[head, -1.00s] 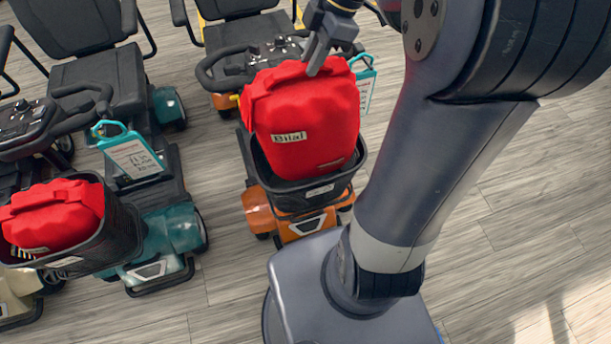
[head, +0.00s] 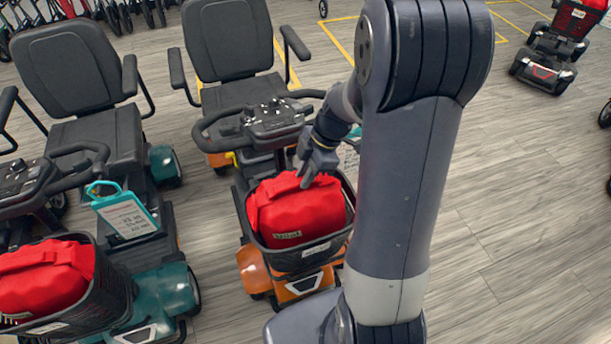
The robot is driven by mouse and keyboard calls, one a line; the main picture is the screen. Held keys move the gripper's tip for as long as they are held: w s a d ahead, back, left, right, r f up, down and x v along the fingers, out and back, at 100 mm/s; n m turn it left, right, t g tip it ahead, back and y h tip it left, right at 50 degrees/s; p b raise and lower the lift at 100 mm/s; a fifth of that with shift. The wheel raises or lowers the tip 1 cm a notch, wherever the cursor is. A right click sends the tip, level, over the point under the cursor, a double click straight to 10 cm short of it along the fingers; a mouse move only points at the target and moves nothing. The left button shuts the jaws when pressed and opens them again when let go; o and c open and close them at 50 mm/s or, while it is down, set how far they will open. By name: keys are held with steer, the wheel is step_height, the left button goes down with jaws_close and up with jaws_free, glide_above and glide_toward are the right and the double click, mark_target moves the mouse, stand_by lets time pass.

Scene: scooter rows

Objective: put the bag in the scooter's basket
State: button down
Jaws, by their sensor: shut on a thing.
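A red bag (head: 298,207) with a name label sits down inside the black basket (head: 310,259) of the orange scooter (head: 300,284). The basket's front and side walls hide the bag's lower part. My gripper (head: 312,172) is over the bag's top and shut on its upper edge. The fingers point down and to the left. My arm hides the right side of the scooter. Whether the bag rests on the basket floor cannot be seen.
A teal scooter (head: 165,300) stands close on the left, with a red bag (head: 45,275) in its basket and a hanging tag (head: 125,213). Another scooter (head: 550,50) stands far right.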

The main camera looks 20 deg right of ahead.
steer(key=shift+f, duration=0.55)
steer(key=c, duration=1.3)
jaws_free()
steer(key=shift+f, duration=0.1)
steer(key=shift+r, duration=0.2)
steer(key=v, duration=1.2)
